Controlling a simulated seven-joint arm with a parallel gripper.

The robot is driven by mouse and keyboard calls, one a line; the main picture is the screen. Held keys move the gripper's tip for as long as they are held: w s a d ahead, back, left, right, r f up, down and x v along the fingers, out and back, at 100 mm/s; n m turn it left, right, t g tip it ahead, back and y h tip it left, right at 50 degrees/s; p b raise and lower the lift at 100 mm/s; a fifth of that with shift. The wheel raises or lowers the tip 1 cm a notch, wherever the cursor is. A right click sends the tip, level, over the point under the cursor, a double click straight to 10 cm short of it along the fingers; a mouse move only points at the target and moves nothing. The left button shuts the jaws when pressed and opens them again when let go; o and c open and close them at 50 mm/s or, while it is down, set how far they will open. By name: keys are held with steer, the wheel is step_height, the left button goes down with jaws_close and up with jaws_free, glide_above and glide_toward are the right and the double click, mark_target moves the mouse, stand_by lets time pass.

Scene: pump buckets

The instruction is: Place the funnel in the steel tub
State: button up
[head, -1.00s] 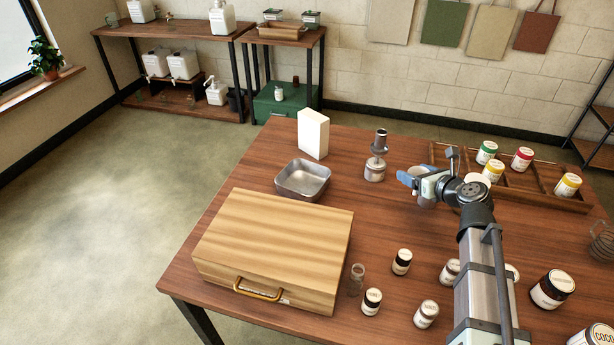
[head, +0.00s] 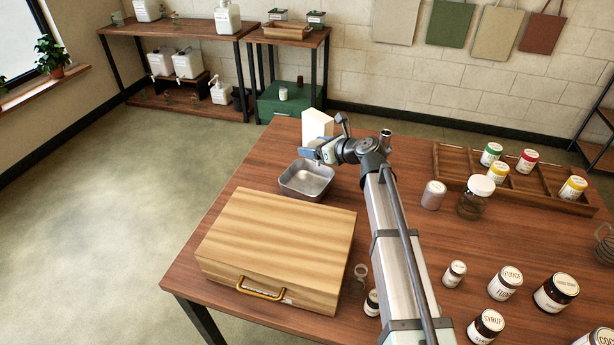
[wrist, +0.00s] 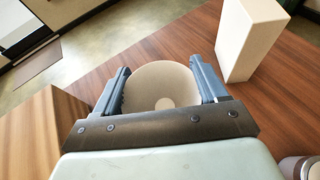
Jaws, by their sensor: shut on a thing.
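My gripper (head: 311,154) is shut on the funnel, a round cream piece (wrist: 150,83) with a lighter disc at its centre, set between the two blue fingers in the wrist view. In the head view the funnel cannot be made out clearly behind the gripper. The steel tub (head: 297,189) is a shallow, square-cornered metal pan on the table. In the head view my gripper appears over the tub's far side, above its rim. The tub is not visible in the wrist view; the gripper and funnel cover the area below.
A white box (head: 316,125) stands just behind the tub; it also shows in the wrist view (wrist: 249,40). A wooden case (head: 275,245) lies in front of the tub. A grey tin (head: 433,195) and a white-lidded jar (head: 475,200) stand to the right of my arm.

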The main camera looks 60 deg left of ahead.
steer(key=shift+a, duration=0.5)
steer(key=shift+s+d+f+n+g, duration=0.15)
steer(key=shift+s+d+n+g, duration=0.1)
steer(key=shift+s+n+g, duration=0.25)
glide_above(312, 187)
steer(key=shift+f, duration=4.9)
steer(key=shift+f, duration=0.1)
steer(key=o, duration=1)
steer(key=shift+h, duration=0.3)
steer(key=v, duration=1.2)
